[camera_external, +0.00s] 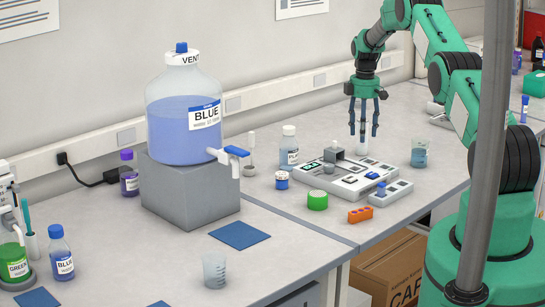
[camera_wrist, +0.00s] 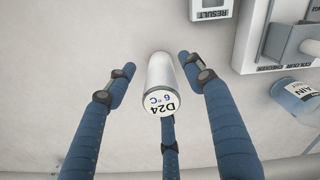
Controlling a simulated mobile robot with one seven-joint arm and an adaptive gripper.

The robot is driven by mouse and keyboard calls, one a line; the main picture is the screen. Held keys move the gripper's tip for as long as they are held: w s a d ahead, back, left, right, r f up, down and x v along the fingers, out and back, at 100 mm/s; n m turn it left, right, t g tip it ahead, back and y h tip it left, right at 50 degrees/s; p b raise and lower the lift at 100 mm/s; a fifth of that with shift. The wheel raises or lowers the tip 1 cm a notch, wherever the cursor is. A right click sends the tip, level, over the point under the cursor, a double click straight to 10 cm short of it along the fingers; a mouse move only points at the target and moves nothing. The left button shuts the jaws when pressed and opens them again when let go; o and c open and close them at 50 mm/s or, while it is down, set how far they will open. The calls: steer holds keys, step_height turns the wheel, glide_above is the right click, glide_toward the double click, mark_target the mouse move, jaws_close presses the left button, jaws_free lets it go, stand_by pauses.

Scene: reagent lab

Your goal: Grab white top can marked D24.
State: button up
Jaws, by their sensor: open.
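The can marked D24 (camera_wrist: 161,101) stands in the wrist view with its white top facing the camera, reading "D24 6 °C". Its side is grey-white. My gripper (camera_wrist: 156,66) has three blue fingers, spread open around the can. Gaps show between the can and the two side fingers; the third finger is below the can in the picture, and I cannot tell whether it touches. In the external view my gripper (camera_external: 364,124) points down over the counter at the back, and the can (camera_external: 363,148) shows only partly among the fingers.
A colour checker device (camera_external: 345,188) stands close by, in front of the gripper. A beaker of blue liquid (camera_external: 419,154) is to its right, and a white-capped bottle (camera_external: 289,146) to its left. A large blue carboy (camera_external: 184,118) stands farther left. The wall is close behind.

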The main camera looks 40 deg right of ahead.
steer(key=shift+f, duration=1.6)
jaws_close()
steer(key=shift+r, duration=0.25)
steer(key=shift+r, duration=0.75)
steer(key=shift+s+a+r, duration=0.1)
steer(key=shift+s+r, duration=0.05)
steer(key=shift+r, duration=0.3)
steer(key=shift+s+a+r, duration=0.1)
steer(key=shift+r, duration=0.3)
steer(key=s+a, duration=0.2)
steer(key=s, duration=0.2)
steer(key=s+a+r, duration=0.1)
steer(key=s+a, duration=0.2)
steer(key=s, duration=0.1)
steer(key=s+a+b, duration=0.1)
steer(key=s+a, duration=0.2)
steer(key=s, duration=0.1)
steer(key=shift+s+a+r, duration=0.2)
steer(key=shift+s+a, duration=0.05)
steer(key=shift+s, duration=0.05)
